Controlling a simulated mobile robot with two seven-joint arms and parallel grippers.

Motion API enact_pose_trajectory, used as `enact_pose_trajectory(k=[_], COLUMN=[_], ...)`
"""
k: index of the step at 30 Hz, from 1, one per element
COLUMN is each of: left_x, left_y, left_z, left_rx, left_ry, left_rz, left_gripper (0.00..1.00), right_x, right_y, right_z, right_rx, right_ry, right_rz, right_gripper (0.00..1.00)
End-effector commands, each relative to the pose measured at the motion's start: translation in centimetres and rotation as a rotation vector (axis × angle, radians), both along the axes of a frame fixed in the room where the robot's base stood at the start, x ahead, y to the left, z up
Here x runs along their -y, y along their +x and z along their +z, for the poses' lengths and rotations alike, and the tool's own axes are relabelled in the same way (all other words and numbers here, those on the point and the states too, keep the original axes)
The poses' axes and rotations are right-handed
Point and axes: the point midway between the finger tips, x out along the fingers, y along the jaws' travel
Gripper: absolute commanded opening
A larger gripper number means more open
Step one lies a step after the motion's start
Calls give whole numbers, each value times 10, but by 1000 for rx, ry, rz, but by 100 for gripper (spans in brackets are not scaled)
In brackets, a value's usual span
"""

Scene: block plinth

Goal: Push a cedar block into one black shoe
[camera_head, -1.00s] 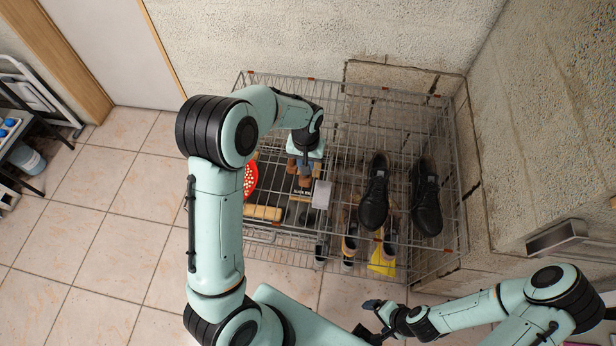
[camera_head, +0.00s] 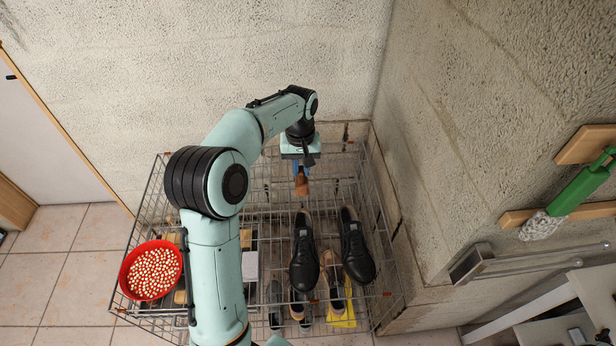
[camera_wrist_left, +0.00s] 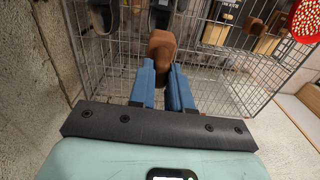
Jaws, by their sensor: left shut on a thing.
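My left gripper (camera_head: 301,172) is shut on a brown cedar block (camera_head: 301,186). The left wrist view shows the block (camera_wrist_left: 162,46) between its blue fingers (camera_wrist_left: 163,72). In the head view the block is just beyond the far end of the left black shoe (camera_head: 304,262); I cannot tell its height above the rack. The right black shoe (camera_head: 356,252) lies beside the left one. Both shoes sit on the wire rack (camera_head: 385,235). Another brown block (camera_wrist_left: 256,26) shows on the rack in the left wrist view. My right gripper is out of view.
A red bowl of pale pieces (camera_head: 123,268) is at the rack's left. A white box (camera_head: 250,266) is left of the black shoes. Other shoes and a yellow item (camera_head: 344,316) lie on a lower level. Walls stand behind and right; a green-handled brush (camera_head: 585,188) is at right.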

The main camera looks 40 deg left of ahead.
Motion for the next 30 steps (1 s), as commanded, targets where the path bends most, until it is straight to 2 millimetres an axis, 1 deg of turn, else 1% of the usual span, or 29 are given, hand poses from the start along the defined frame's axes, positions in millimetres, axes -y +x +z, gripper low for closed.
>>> enact_pose_trajectory(k=[4, 8, 30], left_x=[-2, -2, -2], left_y=[-1, -1, -1], left_z=[0, -7, -66], left_rx=[-1, -2, -2], left_ry=[-1, 0, 0], left_rz=[8, 7, 6], left_gripper=[0, 0, 0], right_x=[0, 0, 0], right_y=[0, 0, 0], right_z=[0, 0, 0], right_rx=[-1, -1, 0], right_ry=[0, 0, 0], right_rz=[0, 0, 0], right_gripper=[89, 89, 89])
